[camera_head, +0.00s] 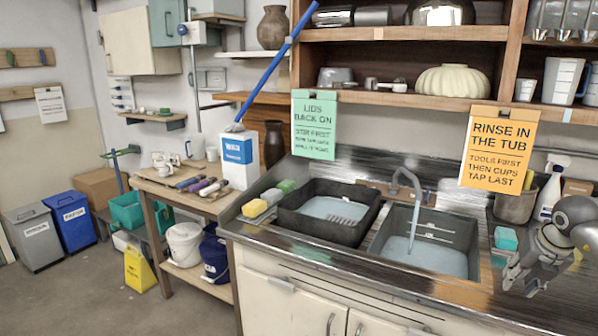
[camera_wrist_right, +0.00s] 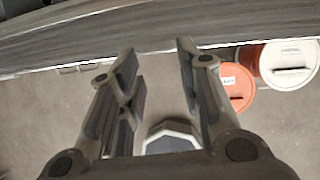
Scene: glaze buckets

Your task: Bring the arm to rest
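My right arm comes in at the right edge of the head view. Its gripper (camera_head: 522,274) is above the metal counter (camera_head: 400,290), near the front right of the sink. In the right wrist view the two fingers of this gripper (camera_wrist_right: 156,58) stand apart, with nothing between them. The counter edge (camera_wrist_right: 150,52) crosses the top of that view, and the floor shows beyond the fingers. My left gripper is not in view.
Orange buckets (camera_wrist_right: 237,88) stand on the floor in the wrist view.

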